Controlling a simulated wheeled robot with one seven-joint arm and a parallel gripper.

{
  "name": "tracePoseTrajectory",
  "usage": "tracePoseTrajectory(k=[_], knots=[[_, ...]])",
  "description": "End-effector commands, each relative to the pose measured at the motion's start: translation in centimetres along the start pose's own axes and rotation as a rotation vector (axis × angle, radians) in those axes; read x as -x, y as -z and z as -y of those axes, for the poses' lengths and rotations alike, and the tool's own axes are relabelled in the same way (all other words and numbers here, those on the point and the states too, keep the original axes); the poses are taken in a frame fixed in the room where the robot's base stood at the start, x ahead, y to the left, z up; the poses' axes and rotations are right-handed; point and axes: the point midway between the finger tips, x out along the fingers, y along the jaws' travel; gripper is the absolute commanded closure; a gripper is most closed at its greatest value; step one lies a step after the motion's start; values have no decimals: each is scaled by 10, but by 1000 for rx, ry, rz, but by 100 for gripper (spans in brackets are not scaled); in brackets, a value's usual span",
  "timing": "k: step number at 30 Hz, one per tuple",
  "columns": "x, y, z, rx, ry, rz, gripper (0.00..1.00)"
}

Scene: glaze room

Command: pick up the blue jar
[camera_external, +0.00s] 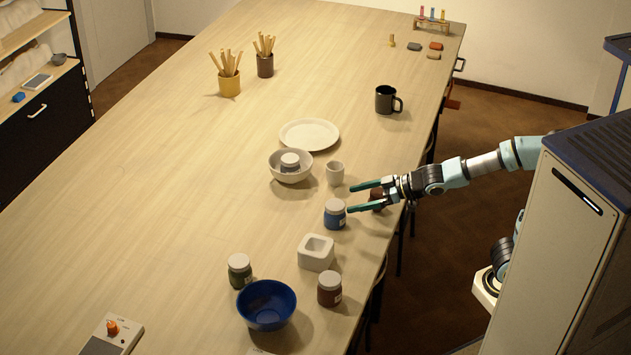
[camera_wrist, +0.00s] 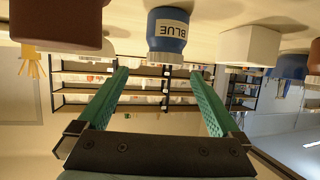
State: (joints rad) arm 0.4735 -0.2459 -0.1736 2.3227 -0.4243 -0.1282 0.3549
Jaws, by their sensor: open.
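The blue jar (camera_external: 335,215) stands upright on the table near its right edge, with a pale lid. In the wrist view, which is upside down, the blue jar (camera_wrist: 168,30) shows a label reading BLUE and lies beyond the fingertips, sideways between them. My gripper (camera_external: 351,198) is open and empty, its green fingers level and pointing left over the table edge. The near fingertip is close to the jar's upper right; I cannot tell whether they touch. The open fingers (camera_wrist: 160,72) also show in the wrist view.
A brown object (camera_external: 379,200) is partly hidden behind my gripper. A small cup (camera_external: 335,174) stands beyond the jar, and a white square block (camera_external: 316,252) stands nearer. A bowl holding a jar (camera_external: 290,175), a blue bowl (camera_external: 267,305), green jar (camera_external: 239,271) and brown-red jar (camera_external: 330,289) are around.

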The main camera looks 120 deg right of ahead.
Motion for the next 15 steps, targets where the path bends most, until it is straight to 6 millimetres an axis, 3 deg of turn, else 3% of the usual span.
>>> tracePoseTrajectory(k=[3,10,15], knots=[[-17,-2,0,1,-1,5,0],[-32,-4,1,1,-1,4,0],[-58,-11,6,1,-1,5,0]])
